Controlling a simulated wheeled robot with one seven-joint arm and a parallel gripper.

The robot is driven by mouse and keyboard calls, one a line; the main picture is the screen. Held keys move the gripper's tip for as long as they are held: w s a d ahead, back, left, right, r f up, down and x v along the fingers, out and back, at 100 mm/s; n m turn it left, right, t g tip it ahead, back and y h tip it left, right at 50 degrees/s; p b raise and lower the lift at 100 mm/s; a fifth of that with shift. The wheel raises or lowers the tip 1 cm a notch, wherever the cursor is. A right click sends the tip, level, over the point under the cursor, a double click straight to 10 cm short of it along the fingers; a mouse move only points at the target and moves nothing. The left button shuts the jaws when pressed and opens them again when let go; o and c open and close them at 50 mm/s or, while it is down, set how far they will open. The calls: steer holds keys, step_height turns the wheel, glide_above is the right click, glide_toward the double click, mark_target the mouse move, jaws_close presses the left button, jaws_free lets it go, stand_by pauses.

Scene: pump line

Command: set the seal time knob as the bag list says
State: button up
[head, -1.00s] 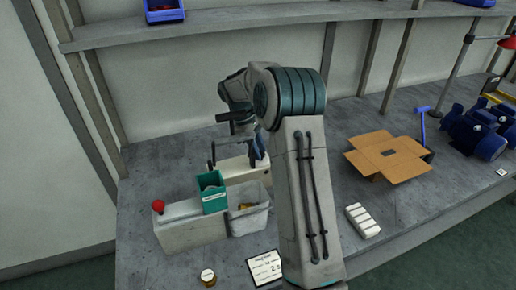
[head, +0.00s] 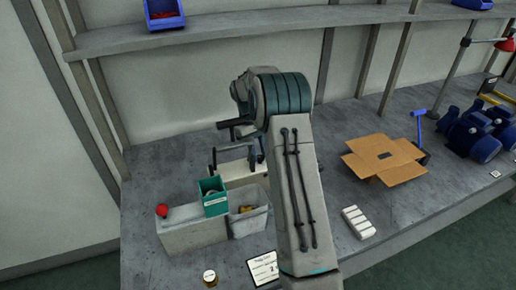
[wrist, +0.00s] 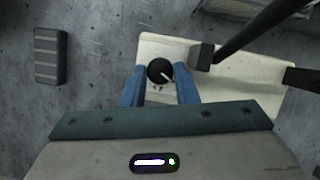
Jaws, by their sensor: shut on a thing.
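The seal time knob (wrist: 159,70) is round and black with a white pointer line, on the cream top of the bag sealer (wrist: 235,75). The pointer slants toward the lower right in the wrist view. My gripper (wrist: 160,78) has its blue fingers on either side of the knob and is shut on it. In the head view the sealer (head: 236,172) stands behind the bins, and my arm hides the knob and most of my gripper. The bag list card (head: 264,267) lies at the front, partly covered by my arm; its writing is too small to read surely.
The sealer's dark handle bar (wrist: 255,30) crosses close to my fingers. A dark ribbed block (wrist: 50,56) lies left of it. A teal bin (head: 213,204), a grey bin (head: 249,222) and a red-knobbed box (head: 190,236) stand in front. An open carton (head: 385,158) lies right.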

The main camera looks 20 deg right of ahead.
steer(key=m, duration=0.2)
steer(key=m+y, duration=0.1)
steer(key=m+y+p, duration=0.1)
steer(key=m, duration=0.1)
steer(key=shift+d+m, duration=0.25)
steer(key=shift+m, duration=0.05)
steer(key=m+y, duration=0.1)
steer(key=m, duration=0.2)
steer(key=m+t+y, duration=0.1)
steer(key=m, duration=0.1)
steer(key=shift+s+d+m, duration=0.1)
steer(key=shift+d+m, duration=0.1)
steer(key=shift+m, duration=0.2)
steer(key=o, duration=1)
steer(key=v, duration=1.3)
steer(key=shift+d+r, duration=0.35)
steer(key=shift+s, duration=0.1)
